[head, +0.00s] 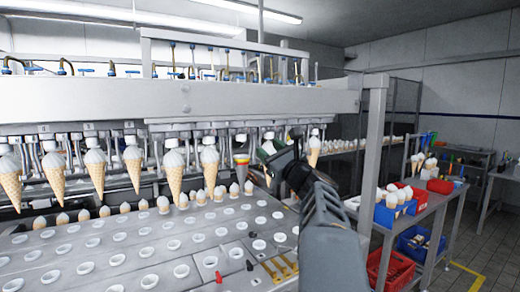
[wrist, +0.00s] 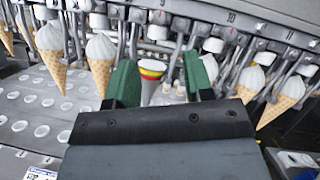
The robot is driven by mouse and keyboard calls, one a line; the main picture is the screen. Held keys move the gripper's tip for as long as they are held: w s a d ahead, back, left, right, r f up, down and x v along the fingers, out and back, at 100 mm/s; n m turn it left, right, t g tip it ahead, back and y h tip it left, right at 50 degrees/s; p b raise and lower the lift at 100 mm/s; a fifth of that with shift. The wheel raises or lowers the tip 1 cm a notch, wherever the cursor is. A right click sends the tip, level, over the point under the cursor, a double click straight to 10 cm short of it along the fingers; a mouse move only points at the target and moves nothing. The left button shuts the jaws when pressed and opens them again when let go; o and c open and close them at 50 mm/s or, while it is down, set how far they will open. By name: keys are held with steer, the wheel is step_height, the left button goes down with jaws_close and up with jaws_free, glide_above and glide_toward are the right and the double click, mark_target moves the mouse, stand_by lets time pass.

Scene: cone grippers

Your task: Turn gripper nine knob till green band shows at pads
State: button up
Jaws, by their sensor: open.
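My gripper (head: 279,147) is open, with green finger pads, and reaches up under the machine's front rail. In the wrist view my gripper (wrist: 158,72) has its pads spread either side of a grey cone (wrist: 152,73) with red, yellow and green bands near its top; I cannot tell its depth between them. In the head view this banded cone (head: 241,166) hangs just left of my fingers. The label 9 (wrist: 162,3) shows on the rail above it, and the label 10 (wrist: 231,18) to its right. I cannot make out the knob for gripper nine.
Ice cream cones (head: 95,168) hang in a row on both sides. Below lies a metal plate (head: 215,262) with many white-rimmed holes. Red caps and a yellow bracket (head: 280,268) lie on it. A side table (head: 420,215) with bins stands at right.

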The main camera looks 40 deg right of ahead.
steer(key=v, duration=0.3)
steer(key=shift+b, duration=0.3)
stand_by(0.7)
steer(key=a+f+n+g+y, duration=0.1)
steer(key=a+f+n+g, duration=0.35)
steer(key=f, duration=0.35)
steer(key=s+a+f+n+g+y, duration=0.1)
steer(key=a+f+n+g, duration=0.25)
steer(key=f+n, duration=0.35)
steer(key=a+f+n+g+y, duration=0.1)
steer(key=a+f+n+g, duration=0.25)
steer(key=f, duration=0.55)
steer(key=s+a+f+n+g+h, duration=0.1)
steer(key=s+a+f+n+g, duration=0.2)
steer(key=s+a+f+n, duration=0.2)
steer(key=s+a+f+n+g+h, duration=0.2)
steer(key=s+a+f+n+g, duration=0.2)
steer(key=a+n, duration=0.6)
step_height(320, 180, down, 3)
steer(key=shift+s+a+f+n+p, duration=0.1)
steer(key=shift+s+a+n+p, duration=0.25)
steer(key=shift+s+n, duration=0.75)
